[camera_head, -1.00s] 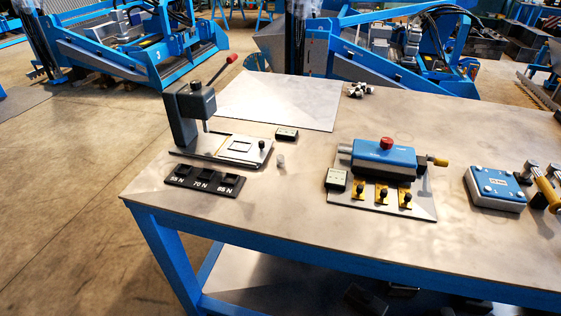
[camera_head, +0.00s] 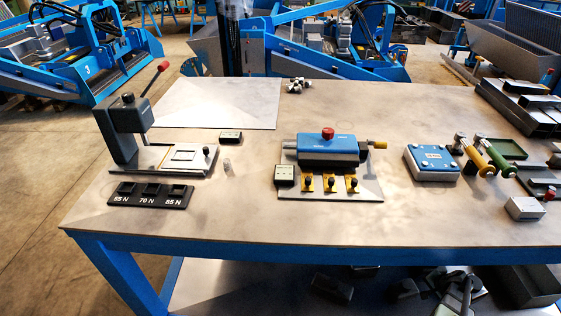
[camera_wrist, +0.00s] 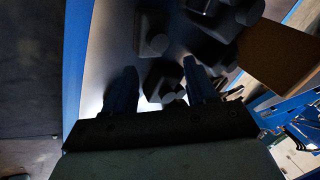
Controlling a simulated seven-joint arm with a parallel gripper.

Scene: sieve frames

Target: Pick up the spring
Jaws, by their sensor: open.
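A small pale upright cylinder (camera_head: 227,166) stands on the bench, just right of the press plate; it looks like the spring, but its coils are too small to make out. My gripper (camera_wrist: 159,66) shows only in the wrist view, with its two fingers apart. Dark rounded blocks (camera_wrist: 154,45) lie beyond and between the fingertips, and I cannot tell whether any touches them. The spring is not recognizable in the wrist view, and my gripper is not in the head view.
A blue fixture (camera_head: 328,150) is to the right, and a small dark block (camera_head: 230,136) lies behind. Bare bench (camera_head: 240,215) lies in front of the cylinder.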

